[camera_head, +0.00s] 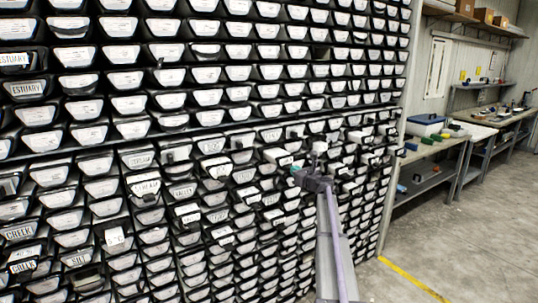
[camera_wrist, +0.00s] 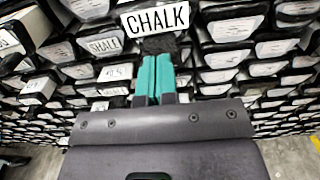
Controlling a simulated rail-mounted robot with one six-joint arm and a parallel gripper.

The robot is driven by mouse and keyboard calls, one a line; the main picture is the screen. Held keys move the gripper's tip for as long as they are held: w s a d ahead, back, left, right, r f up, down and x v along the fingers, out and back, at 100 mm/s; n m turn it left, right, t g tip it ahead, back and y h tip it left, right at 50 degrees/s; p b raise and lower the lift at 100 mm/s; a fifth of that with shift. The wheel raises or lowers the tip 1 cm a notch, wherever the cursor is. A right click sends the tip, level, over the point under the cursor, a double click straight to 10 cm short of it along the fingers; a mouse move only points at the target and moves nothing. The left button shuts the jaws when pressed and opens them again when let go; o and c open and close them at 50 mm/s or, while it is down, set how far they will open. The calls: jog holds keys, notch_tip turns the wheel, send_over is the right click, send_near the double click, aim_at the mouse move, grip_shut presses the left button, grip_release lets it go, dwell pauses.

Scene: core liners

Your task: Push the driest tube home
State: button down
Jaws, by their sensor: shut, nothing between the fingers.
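A tall rack (camera_head: 205,134) holds many core tubes in dark liners with white end labels. My gripper (camera_head: 296,173) is at the rack's face, right of the picture's middle. In the wrist view my gripper (camera_wrist: 155,78) has its teal fingers together and empty, pointing at the rack. Just beyond the fingertips is a tube with a dark rough face under a CHALK label (camera_wrist: 155,18). I cannot tell whether the fingertips touch it. Which tube is driest cannot be read from the labels.
Several tubes stick out around my gripper, such as a white-ended one (camera_head: 278,156). A SHALE label (camera_wrist: 104,45) is left of the fingers. A workbench (camera_head: 435,147) with a blue bin (camera_head: 424,126) stands at right. The floor (camera_head: 470,245) there is clear.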

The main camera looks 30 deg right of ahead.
aim_at(289, 165)
jog(key=shift+w, duration=2.3)
jog(key=shift+s+a, duration=0.1)
jog(key=shift+s, duration=0.4)
jog(key=s, duration=1.3)
jog(key=shift+s, duration=0.4)
